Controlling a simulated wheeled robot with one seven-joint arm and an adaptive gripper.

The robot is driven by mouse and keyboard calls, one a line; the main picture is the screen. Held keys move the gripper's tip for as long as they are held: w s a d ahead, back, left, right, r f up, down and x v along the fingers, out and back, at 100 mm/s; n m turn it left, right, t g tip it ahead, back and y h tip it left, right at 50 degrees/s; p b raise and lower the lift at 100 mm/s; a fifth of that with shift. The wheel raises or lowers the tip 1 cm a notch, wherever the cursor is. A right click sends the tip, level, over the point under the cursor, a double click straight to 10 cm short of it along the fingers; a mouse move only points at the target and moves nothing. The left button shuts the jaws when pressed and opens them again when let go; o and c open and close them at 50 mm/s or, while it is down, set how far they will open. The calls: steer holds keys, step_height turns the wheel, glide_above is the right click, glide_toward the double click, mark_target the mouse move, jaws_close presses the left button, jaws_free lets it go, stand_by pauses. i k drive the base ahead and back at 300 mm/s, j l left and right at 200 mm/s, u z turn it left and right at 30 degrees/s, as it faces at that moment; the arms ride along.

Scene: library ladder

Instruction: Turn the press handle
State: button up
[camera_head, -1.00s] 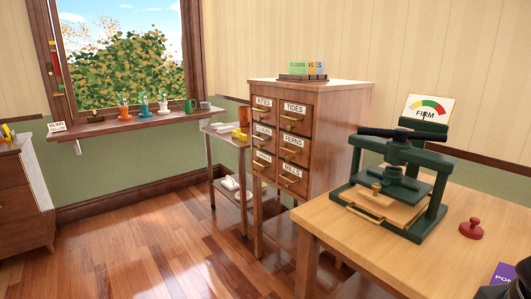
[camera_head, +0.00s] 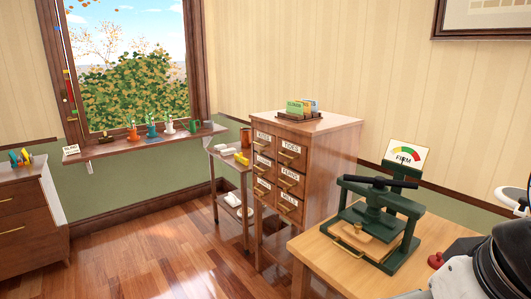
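A dark green press (camera_head: 375,232) stands on the wooden table at the right. Its black bar-shaped press handle (camera_head: 380,182) lies across the top, running roughly left to right. A wooden board with a brass pull (camera_head: 347,248) sits in the press's base. A dial marked FIRM (camera_head: 408,158) stands behind the press, with red, yellow and green bands. Part of my arm shows at the lower right, over the table's right side. My gripper's fingertips do not show, and nothing of mine is seen touching the handle.
The table (camera_head: 318,250) has bare room left of the press. A red knob-shaped object (camera_head: 436,260) sits right of the press, near my arm. A labelled drawer cabinet (camera_head: 305,175) stands behind the table. Floor (camera_head: 150,260) is clear at the left.

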mark_target(378, 181)
steer(key=i+j, duration=0.6)
steer(key=i, duration=0.15)
